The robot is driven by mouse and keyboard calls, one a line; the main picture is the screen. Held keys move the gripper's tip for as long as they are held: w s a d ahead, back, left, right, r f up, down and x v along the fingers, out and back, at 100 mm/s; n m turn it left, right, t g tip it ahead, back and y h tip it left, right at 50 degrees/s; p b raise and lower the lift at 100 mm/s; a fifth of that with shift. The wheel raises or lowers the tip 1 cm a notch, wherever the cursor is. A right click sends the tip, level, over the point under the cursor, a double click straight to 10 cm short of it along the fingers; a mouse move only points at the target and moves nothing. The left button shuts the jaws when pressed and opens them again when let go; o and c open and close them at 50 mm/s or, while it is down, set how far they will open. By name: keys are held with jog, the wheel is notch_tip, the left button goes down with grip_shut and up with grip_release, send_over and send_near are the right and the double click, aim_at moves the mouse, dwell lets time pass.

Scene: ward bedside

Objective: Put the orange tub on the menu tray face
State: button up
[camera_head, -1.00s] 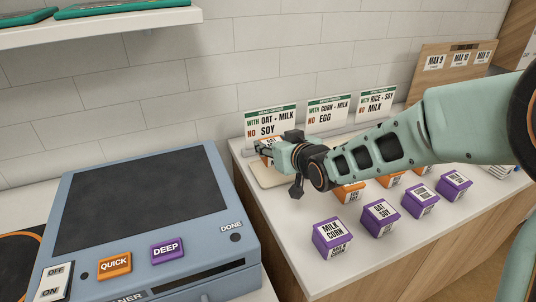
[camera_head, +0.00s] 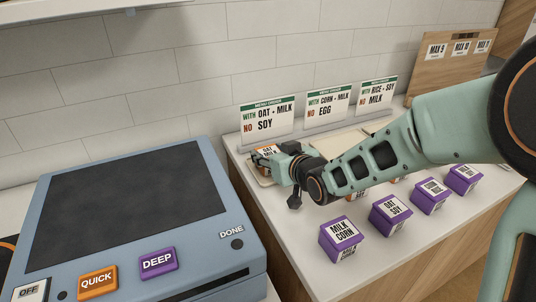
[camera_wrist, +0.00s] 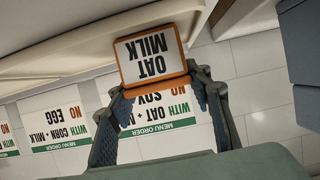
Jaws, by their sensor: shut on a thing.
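The orange tub (camera_head: 267,151) has a white label. In the wrist view the tub (camera_wrist: 153,57) reads OAT MILK, upside down in the picture. My gripper (camera_head: 272,158) is shut on it; in the wrist view its two fingers (camera_wrist: 165,85) press the tub's sides. In the head view the tub is at the pale menu tray (camera_head: 262,181), below the card "WITH OAT + MILK, NO SOY" (camera_head: 267,118). My gripper hides most of this tray and part of the tub. I cannot tell whether the tub touches the tray.
Two more menu cards stand to the right, CORN + MILK (camera_head: 328,104) and RICE + SOY (camera_head: 376,93). Several purple tubs, one reading MILK CORN (camera_head: 341,238), line the counter's front. Orange tubs are partly behind my arm. A blue cleaner (camera_head: 140,200) stands left.

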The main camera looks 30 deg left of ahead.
jog(key=shift+d, duration=0.1)
jog(key=shift+f, duration=0.1)
jog(key=o, duration=1.3)
jog(key=shift+r, duration=0.3)
jog(key=p+v, duration=0.2)
jog(key=v, duration=1)
jog(key=shift+p, duration=0.3)
jog(key=shift+f, duration=0.15)
